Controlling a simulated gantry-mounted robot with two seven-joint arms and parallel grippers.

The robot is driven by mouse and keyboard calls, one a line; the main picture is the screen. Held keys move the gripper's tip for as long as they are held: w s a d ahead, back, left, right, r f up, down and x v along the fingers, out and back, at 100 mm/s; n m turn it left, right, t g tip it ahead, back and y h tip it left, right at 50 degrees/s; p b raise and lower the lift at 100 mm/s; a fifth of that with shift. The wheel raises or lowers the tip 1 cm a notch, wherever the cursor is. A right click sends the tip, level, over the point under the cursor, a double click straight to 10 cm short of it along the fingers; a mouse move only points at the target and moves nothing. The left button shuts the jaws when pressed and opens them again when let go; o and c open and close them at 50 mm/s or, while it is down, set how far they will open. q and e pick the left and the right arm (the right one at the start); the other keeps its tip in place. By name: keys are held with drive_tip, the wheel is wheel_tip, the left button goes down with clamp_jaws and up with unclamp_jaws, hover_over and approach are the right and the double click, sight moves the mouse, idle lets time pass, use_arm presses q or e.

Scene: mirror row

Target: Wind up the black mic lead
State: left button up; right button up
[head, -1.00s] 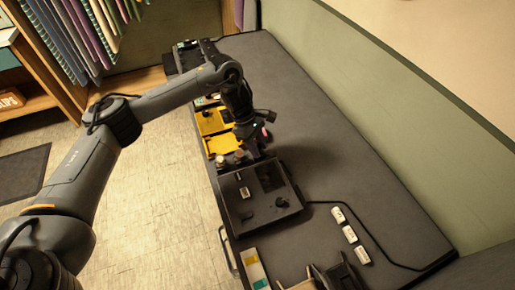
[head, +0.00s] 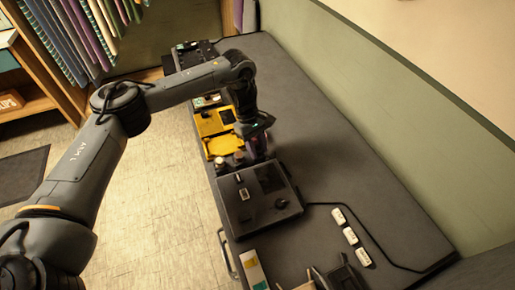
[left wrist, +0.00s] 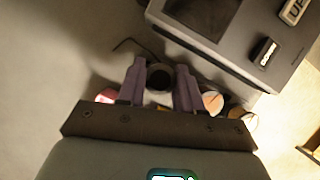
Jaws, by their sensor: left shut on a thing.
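My left gripper (head: 259,154) is over the dark bench, just behind the black box with a panel. In the left wrist view its two purple fingers (left wrist: 160,84) are on either side of a dark, round-ended thing (left wrist: 160,74) and are shut on it. A thin black lead (left wrist: 132,43) curves away beside that thing on the grey surface. I cannot tell whether it joins the held thing. In the head view the gripper hides the held thing. Another black cable (head: 377,242) runs from the box along the bench to the right. My right gripper is not in view.
The black box (head: 242,212) stands close in front of the gripper. Yellow trays (head: 222,145) and small round-topped pots (head: 220,164) are at its left. White labelled blocks (head: 350,236) lie at the right. The bench's right middle (head: 340,150) is clear, up to the green wall.

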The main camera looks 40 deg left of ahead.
use_arm(q)
drive_tip(key=o, duration=0.4)
drive_tip(key=shift+c, duration=0.2)
drive_tip(key=o, duration=0.7)
drive_tip(key=shift+c, duration=0.2)
